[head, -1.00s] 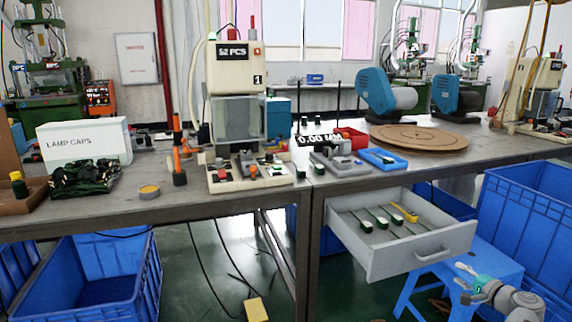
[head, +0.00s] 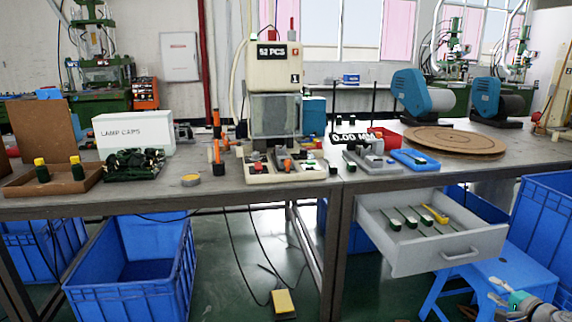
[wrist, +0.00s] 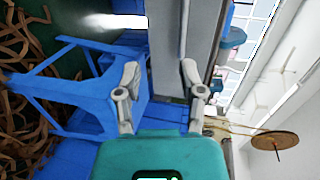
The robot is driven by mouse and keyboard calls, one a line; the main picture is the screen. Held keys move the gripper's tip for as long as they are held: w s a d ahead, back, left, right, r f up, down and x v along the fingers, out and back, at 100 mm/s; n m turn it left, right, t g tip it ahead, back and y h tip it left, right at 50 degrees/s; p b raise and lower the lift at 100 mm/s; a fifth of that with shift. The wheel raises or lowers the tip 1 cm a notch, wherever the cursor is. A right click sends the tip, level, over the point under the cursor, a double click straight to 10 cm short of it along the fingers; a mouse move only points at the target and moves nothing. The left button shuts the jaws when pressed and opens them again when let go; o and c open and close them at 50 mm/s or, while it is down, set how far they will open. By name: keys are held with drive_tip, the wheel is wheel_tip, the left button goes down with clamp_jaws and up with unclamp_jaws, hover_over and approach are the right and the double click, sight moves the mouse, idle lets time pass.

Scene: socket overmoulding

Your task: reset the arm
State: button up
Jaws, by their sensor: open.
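My gripper (wrist: 160,85) is open and empty in the wrist view, its two grey fingers spread apart. Beyond the fingers are the blue stool (wrist: 75,85) and a grey surface that looks like the drawer or table side. In the head view only a part of my gripper (head: 515,300) shows at the lower right corner, below the open drawer (head: 435,262) and in front of the blue stool (head: 475,280). The wrist view is turned on its side.
The workbench (head: 270,196) carries a press (head: 275,80), a LAMP CAPS box (head: 135,133) and a round brown board (head: 440,142). Blue crates (head: 130,285) stand below at the left, another (head: 545,225) at the right. A yellow pedal (head: 284,302) lies on the floor.

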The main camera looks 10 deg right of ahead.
drive_tip(key=w+a+f+n+g+y+p, duration=0.1)
drive_tip(key=w+a+f+n+g+y, duration=0.2)
drive_tip(key=a, duration=0.8)
drive_tip(key=w+a+f+n+g+y+p, duration=0.1)
drive_tip(key=w+a+f+n+g, duration=0.3)
drive_tip(key=a, duration=0.7)
drive_tip(key=s+a+f+n+g+h+p, duration=0.1)
drive_tip(key=s+a+n+g+h, duration=0.15)
drive_tip(key=a, duration=0.55)
drive_tip(key=s+a+n+g+h+p, duration=0.1)
drive_tip(key=a+n+g, duration=0.25)
drive_tip(key=a, duration=0.45)
drive_tip(key=s+a+f+n+g+h+p, duration=0.15)
drive_tip(key=a+n, duration=0.25)
drive_tip(key=a, duration=0.4)
wheel_tip(320, 180, up, 38)
drive_tip(key=p, duration=3.7)
drive_tip(key=shift+w+r+g+h+p, duration=0.2)
drive_tip(key=shift+g+h+p, duration=0.1)
drive_tip(key=shift+g, duration=0.15)
